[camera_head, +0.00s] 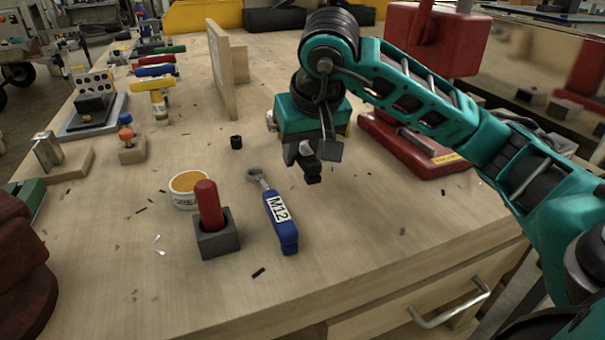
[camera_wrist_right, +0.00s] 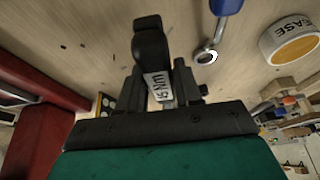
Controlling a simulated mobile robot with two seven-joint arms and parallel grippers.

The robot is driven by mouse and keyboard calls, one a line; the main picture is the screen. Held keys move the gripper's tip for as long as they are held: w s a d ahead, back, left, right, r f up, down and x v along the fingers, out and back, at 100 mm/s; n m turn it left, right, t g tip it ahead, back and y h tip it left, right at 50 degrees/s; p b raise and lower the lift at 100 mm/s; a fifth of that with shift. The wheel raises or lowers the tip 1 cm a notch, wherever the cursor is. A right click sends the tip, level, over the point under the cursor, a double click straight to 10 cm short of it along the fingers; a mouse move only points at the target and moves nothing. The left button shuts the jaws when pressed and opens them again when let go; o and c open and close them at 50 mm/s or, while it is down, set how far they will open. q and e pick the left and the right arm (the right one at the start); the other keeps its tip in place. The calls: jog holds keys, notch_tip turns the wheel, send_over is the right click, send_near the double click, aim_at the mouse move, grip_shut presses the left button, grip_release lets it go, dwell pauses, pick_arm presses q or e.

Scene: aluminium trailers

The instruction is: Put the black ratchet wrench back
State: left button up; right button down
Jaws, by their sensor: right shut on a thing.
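The black ratchet wrench (camera_wrist_right: 150,45) sits between the fingers of my right gripper (camera_wrist_right: 163,88) in the right wrist view. Its black handle points away from the palm and bears a white label, only partly readable. In the head view my right gripper (camera_head: 305,155) is above the bench, right of the blue M12 wrench. Only a short black end (camera_head: 312,174) of the held wrench shows below the fingers. The ratchet head is hidden. My left gripper is not in view.
A blue-handled M12 wrench (camera_head: 279,222), a red handle in a grey block (camera_head: 217,240) and a grease tub (camera_head: 187,190) are left of the gripper. A small black socket (camera_head: 236,142) stands behind. A red machine (camera_head: 420,140) is at right. The front bench is mostly clear.

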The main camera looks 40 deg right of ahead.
aim_at(302, 187)
jog(key=shift+f+b, duration=0.45)
jog(key=shift+f, duration=1.55)
jog(key=c, duration=0.8)
grip_release()
jog(key=shift+o, duration=0.2)
jog(key=p+v, duration=0.3)
jog(key=v, duration=0.8)
jog(key=shift+s+r, duration=0.3)
jog(key=shift+r, duration=0.2)
